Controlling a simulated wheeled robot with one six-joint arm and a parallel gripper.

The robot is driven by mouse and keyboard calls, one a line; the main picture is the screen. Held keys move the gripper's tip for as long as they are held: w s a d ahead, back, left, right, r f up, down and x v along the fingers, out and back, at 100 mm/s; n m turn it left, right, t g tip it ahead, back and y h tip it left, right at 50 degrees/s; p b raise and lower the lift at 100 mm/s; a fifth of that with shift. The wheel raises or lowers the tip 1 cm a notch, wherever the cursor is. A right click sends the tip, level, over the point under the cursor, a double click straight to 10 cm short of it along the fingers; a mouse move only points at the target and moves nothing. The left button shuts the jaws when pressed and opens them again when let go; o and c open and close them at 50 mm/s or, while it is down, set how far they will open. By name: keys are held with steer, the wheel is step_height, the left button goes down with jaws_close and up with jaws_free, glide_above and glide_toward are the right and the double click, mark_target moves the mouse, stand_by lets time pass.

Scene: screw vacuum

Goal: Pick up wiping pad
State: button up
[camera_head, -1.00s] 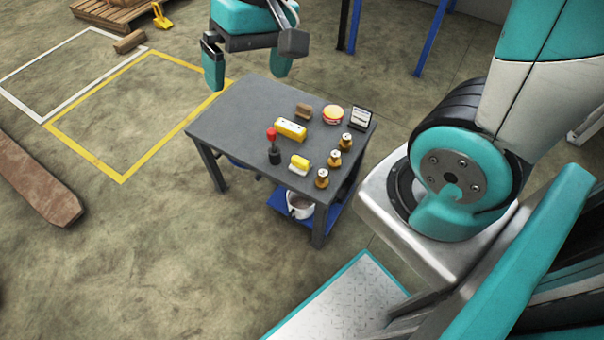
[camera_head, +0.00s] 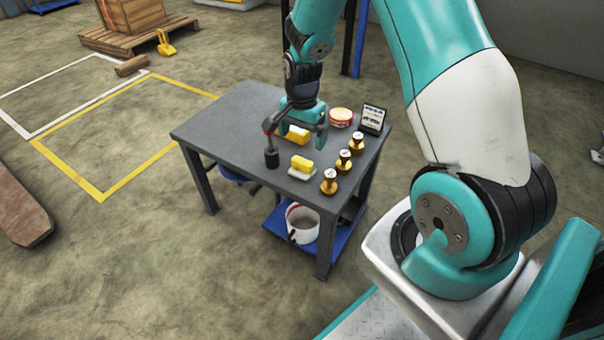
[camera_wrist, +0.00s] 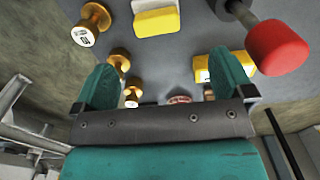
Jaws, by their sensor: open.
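A small block with a yellow top and white base, which looks like the wiping pad (camera_head: 301,165), lies near the front edge of the dark grey table (camera_head: 222,122). It also shows at the top of the wrist view (camera_wrist: 156,20). My gripper (camera_head: 297,137) is above the table, behind the pad in the head view, fingers apart. In the wrist view my gripper (camera_wrist: 163,62) is open, with nothing between its fingers. A longer yellow block (camera_head: 298,134) lies partly hidden under my gripper.
A red-topped dark tool (camera_head: 271,158) stands left of the pad, close to a finger in view. Several brass weights (camera_head: 330,182) line the right side. The table's left part is clear.

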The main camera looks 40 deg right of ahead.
mark_target(302, 160)
step_height(302, 160, down, 6)
steer(key=shift+r+b, duration=0.2)
steer(key=shift+b, duration=0.5)
steer(key=f+b, duration=0.1)
steer(key=f, duration=0.2)
steer(key=f+b, duration=0.1)
steer(key=f, duration=0.1)
steer(key=shift+s+a+f+b, duration=0.15)
steer(key=shift+s+a+b, duration=0.05)
steer(key=shift+s+b, duration=0.1)
steer(key=c, duration=1)
step_height(302, 160, up, 20)
steer(key=p, duration=0.6)
steer(key=shift+p, duration=0.4)
